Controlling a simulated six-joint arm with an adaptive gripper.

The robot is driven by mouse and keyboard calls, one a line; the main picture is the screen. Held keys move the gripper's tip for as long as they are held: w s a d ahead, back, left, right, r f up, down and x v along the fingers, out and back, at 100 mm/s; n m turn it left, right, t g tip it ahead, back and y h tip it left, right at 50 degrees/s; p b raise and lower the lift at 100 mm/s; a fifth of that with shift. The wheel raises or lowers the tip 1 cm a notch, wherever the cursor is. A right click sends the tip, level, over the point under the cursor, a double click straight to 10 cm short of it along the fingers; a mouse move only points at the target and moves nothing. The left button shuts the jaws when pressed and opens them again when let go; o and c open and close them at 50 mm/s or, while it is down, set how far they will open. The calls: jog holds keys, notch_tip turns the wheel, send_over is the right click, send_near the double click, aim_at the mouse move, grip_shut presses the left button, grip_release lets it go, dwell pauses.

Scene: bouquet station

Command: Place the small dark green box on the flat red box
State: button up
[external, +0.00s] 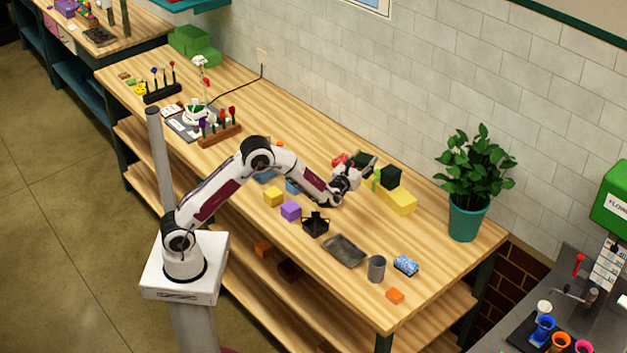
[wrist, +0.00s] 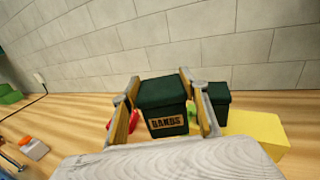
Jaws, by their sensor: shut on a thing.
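A small dark green box (wrist: 162,108) with a "BANDS" label is between the two fingers of my gripper (wrist: 163,92) in the wrist view. My gripper is shut on it. In the external view this held box (external: 366,159) shows partly behind my gripper (external: 358,168). A second dark green box (wrist: 219,103) stands just right of the held one; it also shows in the external view (external: 390,177), by the yellow block. Red parts (external: 339,160) show beside my gripper, mostly hidden; I cannot tell whether they are the flat red box.
A long yellow block (external: 400,201) lies right of my gripper, with a potted plant (external: 467,205) beyond. Yellow (external: 273,196) and purple (external: 290,210) cubes, a black holder (external: 316,224), a grey tray (external: 345,250) and a grey cup (external: 376,268) stand nearer the front. The tiled wall is behind.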

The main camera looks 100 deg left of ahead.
jog(key=s+a+r, duration=0.1)
jog(key=s+a, duration=0.2)
jog(key=a, duration=0.4)
jog(key=s+a, duration=0.3)
jog(key=a, duration=0.4)
jog(key=s+a+r+g, duration=0.1)
jog(key=s+a, duration=0.3)
jog(key=a, duration=0.3)
jog(key=shift+r+n, duration=0.35)
jog(key=shift+n, duration=0.05)
jog(key=shift+f, duration=0.15)
send_over(340, 157)
notch_tip(340, 157, down, 6)
jog(key=shift+f, duration=0.15)
jog(key=shift+f, duration=1.7)
jog(key=shift+f, duration=0.1)
